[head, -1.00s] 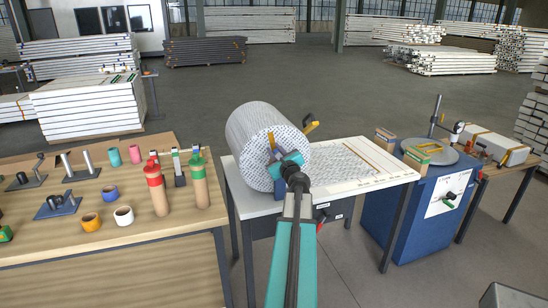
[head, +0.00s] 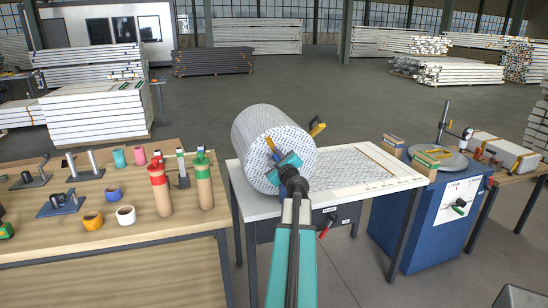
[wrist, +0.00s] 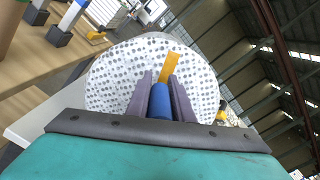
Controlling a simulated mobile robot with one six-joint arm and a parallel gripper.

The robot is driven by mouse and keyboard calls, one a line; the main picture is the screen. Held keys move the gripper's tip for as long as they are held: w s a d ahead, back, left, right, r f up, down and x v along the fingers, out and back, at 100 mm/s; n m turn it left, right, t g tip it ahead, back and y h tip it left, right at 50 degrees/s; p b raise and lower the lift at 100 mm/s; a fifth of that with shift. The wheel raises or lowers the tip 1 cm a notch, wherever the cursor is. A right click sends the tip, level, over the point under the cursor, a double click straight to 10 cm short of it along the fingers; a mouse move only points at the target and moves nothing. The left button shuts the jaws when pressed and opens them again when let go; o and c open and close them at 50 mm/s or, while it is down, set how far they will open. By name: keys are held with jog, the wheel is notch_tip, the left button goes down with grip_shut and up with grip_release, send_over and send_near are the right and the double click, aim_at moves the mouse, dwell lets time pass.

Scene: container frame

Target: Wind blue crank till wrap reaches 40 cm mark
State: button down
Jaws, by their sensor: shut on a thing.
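My gripper (head: 278,158) is at the near end face of a large roll of white dotted wrap (head: 262,128). In the wrist view my gripper (wrist: 162,82) is shut on the blue crank (wrist: 160,102), with a dark finger on each side of its blue grip. A yellow-orange crank part (wrist: 168,68) extends beyond the grip, in front of the roll face. The wrap sheet (head: 350,166) lies flat on the white table to the right of the roll. An orange line (head: 371,160) crosses the table's printed surface. The scale figures are too small to read.
A second handle with a yellow grip (head: 317,129) sticks out at the roll's upper right. A wooden bench (head: 150,230) with tubes and tape rolls stands at left. A blue cabinet (head: 415,225) with a round plate stands at right. A red-handled lever (head: 326,230) is below the table.

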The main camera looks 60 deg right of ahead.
jog(key=c, duration=1.6)
grip_release()
jog(key=shift+o, duration=0.2)
jog(key=shift+s+a, duration=0.1)
jog(key=shift+s, duration=0.05)
jog(key=b+v, duration=0.3)
jog(key=v, duration=0.5)
jog(key=shift+b, duration=0.35)
jog(key=b+v, duration=0.2)
jog(key=b, duration=0.5)
jog(key=shift+s+a+f, duration=0.15)
jog(key=shift+s+a, duration=0.05)
